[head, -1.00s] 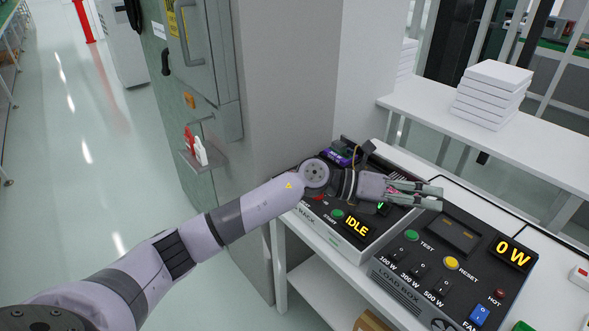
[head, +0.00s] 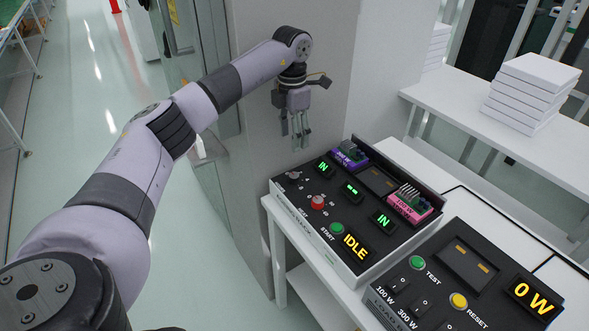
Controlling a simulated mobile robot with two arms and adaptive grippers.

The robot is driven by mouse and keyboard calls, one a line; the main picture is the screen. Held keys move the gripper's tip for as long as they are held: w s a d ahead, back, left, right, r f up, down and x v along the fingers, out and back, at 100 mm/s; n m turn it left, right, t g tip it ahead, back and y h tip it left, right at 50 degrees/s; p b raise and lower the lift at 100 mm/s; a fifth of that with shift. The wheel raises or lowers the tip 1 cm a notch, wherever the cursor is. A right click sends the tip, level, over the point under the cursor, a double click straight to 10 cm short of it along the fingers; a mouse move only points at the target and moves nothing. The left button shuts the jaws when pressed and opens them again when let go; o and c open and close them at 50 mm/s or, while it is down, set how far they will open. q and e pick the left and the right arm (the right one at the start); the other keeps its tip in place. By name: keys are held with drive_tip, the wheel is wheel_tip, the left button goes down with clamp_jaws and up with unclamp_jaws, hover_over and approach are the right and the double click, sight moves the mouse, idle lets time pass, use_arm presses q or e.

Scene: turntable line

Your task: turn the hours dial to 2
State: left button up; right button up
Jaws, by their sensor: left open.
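The burn-in style panel (head: 373,249) is a black-topped box with a white front and a yellow IDLE display (head: 355,247). On its left part are a small grey knob (head: 293,175) and a red knob (head: 318,202). Their labels and pointer marks are too small to read, so I cannot tell which is the hours dial or its setting. My left gripper (head: 301,142) is open and empty, fingers pointing down, above and behind the panel's left end, apart from both knobs. My right gripper is not in view.
A purple module (head: 347,157) and a pink module (head: 410,207) sit on the panel, near green-lit displays. A green START button (head: 337,228) is in front. The load panel (head: 455,270) stands to the right. A grey wall (head: 285,65) rises behind my left gripper.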

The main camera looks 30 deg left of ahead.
use_arm(q)
wheel_tip(320, 180, down, 4)
drive_tip(key=p, duration=0.2)
hover_over(294, 175)
wheel_tip(294, 175, down, 6)
drive_tip(key=shift+s+r, duration=0.1)
drive_tip(key=shift+r, duration=0.1)
wheel_tip(294, 175, down, 3)
drive_tip(key=shift+f, duration=0.45)
drive_tip(key=c, duration=1.2)
drive_tip(key=shift+o, duration=0.2)
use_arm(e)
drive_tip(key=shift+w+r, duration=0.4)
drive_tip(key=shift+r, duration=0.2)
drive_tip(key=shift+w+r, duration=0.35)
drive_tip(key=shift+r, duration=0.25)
use_arm(q)
drive_tip(key=shift+f, duration=0.15)
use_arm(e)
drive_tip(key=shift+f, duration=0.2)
